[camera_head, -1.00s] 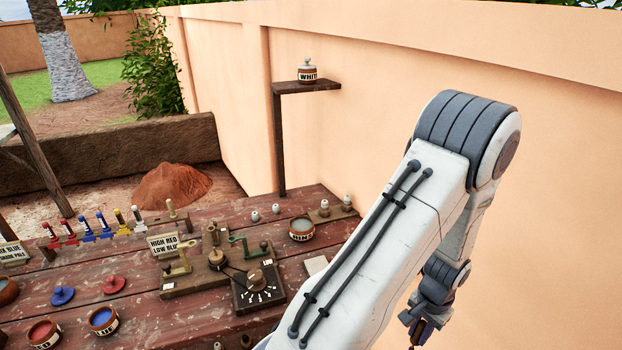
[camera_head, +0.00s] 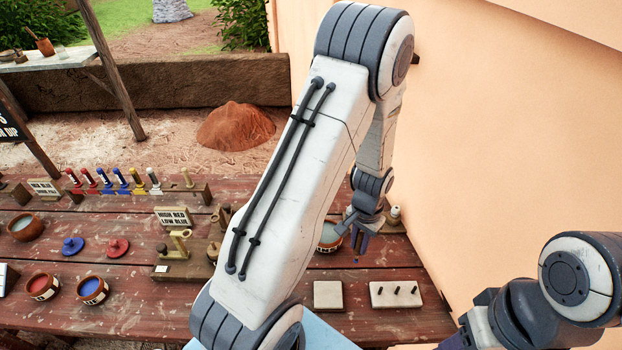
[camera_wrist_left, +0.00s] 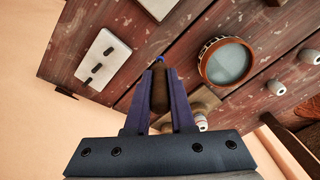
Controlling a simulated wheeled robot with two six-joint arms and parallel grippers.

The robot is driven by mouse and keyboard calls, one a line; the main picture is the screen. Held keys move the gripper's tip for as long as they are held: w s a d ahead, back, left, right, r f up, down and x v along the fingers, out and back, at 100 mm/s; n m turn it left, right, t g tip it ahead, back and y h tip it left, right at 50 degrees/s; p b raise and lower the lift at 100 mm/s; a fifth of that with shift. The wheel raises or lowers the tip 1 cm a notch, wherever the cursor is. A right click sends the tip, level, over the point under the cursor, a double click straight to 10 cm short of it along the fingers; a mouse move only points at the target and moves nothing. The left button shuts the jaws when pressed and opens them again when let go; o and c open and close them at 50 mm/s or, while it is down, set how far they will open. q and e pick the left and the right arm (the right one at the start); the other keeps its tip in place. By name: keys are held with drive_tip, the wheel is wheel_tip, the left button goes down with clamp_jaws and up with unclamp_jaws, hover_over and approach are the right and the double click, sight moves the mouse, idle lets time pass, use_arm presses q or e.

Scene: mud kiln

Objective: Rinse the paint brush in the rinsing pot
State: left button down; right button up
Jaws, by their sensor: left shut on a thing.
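My left gripper (camera_head: 364,232) is shut on the paint brush and hangs above the right part of the table. In the left wrist view the brush (camera_wrist_left: 159,92) is a dark brown shape between the blue fingers (camera_wrist_left: 160,100), with a small blue tip pointing away from the gripper. The rinsing pot (camera_head: 329,245) is a round brown pot with greyish liquid, partly hidden by my left arm in the head view. It shows whole in the left wrist view (camera_wrist_left: 227,62). The brush tip is beside the pot, not over its mouth. My right gripper's fingers are out of sight.
A pale block with dark pegs (camera_head: 395,294) and a plain pale block (camera_head: 328,295) lie nearer than the pot. Red (camera_head: 42,287) and blue (camera_head: 94,290) paint pots stand at left. A peach wall (camera_head: 500,150) borders the right. Small white-topped pegs (camera_wrist_left: 275,87) stand near the pot.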

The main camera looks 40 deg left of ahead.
use_arm(q)
drive_tip(key=w+a+r+m+p, duration=0.1)
drive_tip(key=w+a+r+m, duration=0.15)
drive_tip(key=a, duration=0.35)
drive_tip(key=w+a+r+m+p, duration=0.1)
drive_tip(key=a+r+m, duration=0.3)
drive_tip(key=a, duration=0.2)
wheel_tip(320, 180, down, 5)
drive_tip(key=b, duration=0.4)
drive_tip(key=shift+a+r, duration=0.1)
idle(0.5)
wheel_tip(320, 180, down, 4)
drive_tip(key=shift+r+b, duration=0.15)
drive_tip(key=shift+b, duration=1.05)
drive_tip(key=shift+s, duration=0.1)
